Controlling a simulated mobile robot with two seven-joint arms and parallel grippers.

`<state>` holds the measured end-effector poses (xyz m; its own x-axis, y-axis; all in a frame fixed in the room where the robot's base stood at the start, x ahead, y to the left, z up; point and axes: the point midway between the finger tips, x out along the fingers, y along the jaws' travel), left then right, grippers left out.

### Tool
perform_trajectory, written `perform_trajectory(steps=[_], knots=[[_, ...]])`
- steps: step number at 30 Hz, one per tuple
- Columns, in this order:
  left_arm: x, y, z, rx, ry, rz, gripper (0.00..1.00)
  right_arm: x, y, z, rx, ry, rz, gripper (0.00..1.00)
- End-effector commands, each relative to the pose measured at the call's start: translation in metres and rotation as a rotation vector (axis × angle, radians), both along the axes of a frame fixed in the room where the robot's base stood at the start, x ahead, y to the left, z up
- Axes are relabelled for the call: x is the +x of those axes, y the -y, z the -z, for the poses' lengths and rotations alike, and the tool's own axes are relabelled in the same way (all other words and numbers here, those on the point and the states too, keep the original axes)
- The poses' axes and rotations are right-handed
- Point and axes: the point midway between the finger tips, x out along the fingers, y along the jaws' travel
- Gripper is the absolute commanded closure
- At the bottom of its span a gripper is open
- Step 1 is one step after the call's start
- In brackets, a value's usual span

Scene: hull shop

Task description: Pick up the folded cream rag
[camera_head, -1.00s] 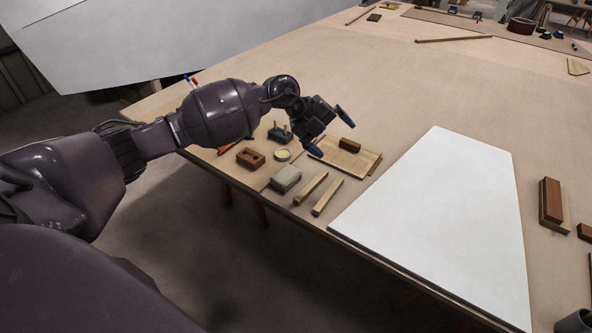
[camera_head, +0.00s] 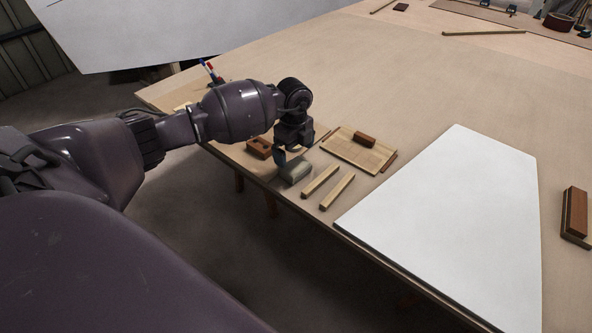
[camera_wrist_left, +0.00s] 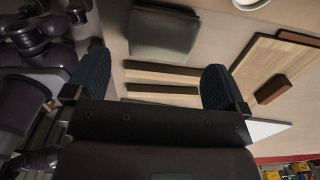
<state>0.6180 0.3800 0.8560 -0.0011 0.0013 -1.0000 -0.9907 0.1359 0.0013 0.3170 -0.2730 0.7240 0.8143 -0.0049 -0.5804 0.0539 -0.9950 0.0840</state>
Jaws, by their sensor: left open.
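The folded cream rag (camera_head: 296,172) looks like a small grey-cream pad lying near the front edge of the workbench. My left gripper (camera_head: 292,158) points down just behind and above it and partly covers its back side. In the left wrist view the rag (camera_wrist_left: 163,36) lies whole at the top, beyond the fingertips and roughly in line with the gap between them. The left gripper (camera_wrist_left: 153,80) is open there with nothing between its fingers. My right gripper is out of view.
Two wooden sticks (camera_head: 337,191) lie right of the rag. A brown block with a recess (camera_head: 259,148) is to its left. A wooden board (camera_head: 349,153) carries a small brown block (camera_head: 364,139). A large white panel (camera_head: 450,220) covers the bench at right.

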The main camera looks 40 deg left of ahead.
Motion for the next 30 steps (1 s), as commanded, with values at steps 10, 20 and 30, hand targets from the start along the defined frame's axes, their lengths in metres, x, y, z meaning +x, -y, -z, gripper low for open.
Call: perform_trajectory(steps=[10, 20, 30], knots=[[0.001, 0.001, 0.029, -0.001, -0.002, 0.001, 0.00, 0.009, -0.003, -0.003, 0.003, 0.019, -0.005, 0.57], [0.002, 0.002, 0.066, -0.002, -0.001, 0.001, 0.00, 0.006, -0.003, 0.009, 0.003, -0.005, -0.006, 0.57], [0.002, 0.002, 0.064, -0.001, 0.002, 0.001, 0.21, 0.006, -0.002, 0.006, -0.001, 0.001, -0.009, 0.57]])
